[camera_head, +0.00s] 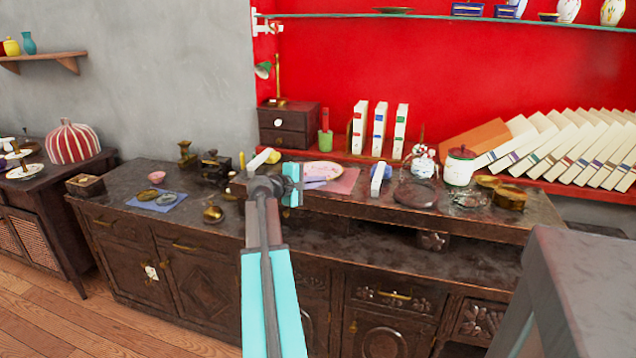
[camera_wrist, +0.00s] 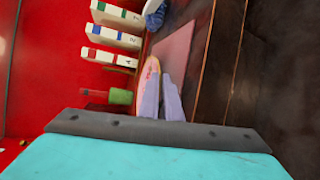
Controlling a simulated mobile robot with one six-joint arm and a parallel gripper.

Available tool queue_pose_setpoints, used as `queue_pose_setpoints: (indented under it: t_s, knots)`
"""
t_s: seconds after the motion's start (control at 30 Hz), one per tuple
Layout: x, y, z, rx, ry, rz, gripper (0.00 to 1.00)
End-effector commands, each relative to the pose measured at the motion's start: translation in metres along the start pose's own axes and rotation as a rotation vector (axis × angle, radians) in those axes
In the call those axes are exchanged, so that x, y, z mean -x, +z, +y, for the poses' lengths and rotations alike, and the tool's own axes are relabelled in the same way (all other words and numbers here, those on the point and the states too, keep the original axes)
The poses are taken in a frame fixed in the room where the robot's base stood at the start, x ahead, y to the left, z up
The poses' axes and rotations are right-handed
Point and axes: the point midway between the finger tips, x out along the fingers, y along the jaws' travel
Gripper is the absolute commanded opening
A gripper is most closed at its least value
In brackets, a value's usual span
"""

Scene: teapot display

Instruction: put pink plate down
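The pink plate (camera_head: 324,169) is a round, pale plate with a pink rim, at the back of the raised counter shelf. In the wrist view the plate (camera_wrist: 151,70) shows nearly edge-on at the fingertips. My gripper (camera_head: 316,183) has two lavender fingers, which lie close together at the plate's near edge. In the wrist view my gripper (camera_wrist: 166,90) looks shut on that edge, with the fingers covering part of the plate. A flat pink mat (camera_head: 343,183) lies under or just beside the plate. I cannot tell whether the plate touches it.
Upright white books (camera_head: 379,130) and a green cup (camera_head: 325,141) stand behind the plate. A blue-and-white item (camera_head: 379,176) sits right of the mat. Further right are a round dark tray (camera_head: 415,193) and a lidded white jar (camera_head: 459,166). A small drawer box (camera_head: 289,125) stands behind left.

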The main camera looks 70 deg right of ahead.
Motion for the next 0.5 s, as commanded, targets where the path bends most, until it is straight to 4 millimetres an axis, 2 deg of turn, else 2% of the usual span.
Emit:
queue_pose_setpoints:
  t_s: [0.17, 0.23, 0.27, 0.5]
  knots:
    - [0.0001, -0.0003, -0.0005, 0.001, -0.001, 0.0, 0.0]
    - [0.0, -0.0004, -0.001, 0.001, -0.002, 0.0, 0.11]
    - [0.0, -0.0004, -0.001, 0.001, -0.002, 0.0, 0.12]
    - [0.0003, -0.0004, -0.0007, 0.001, -0.001, 0.0, 0.12]
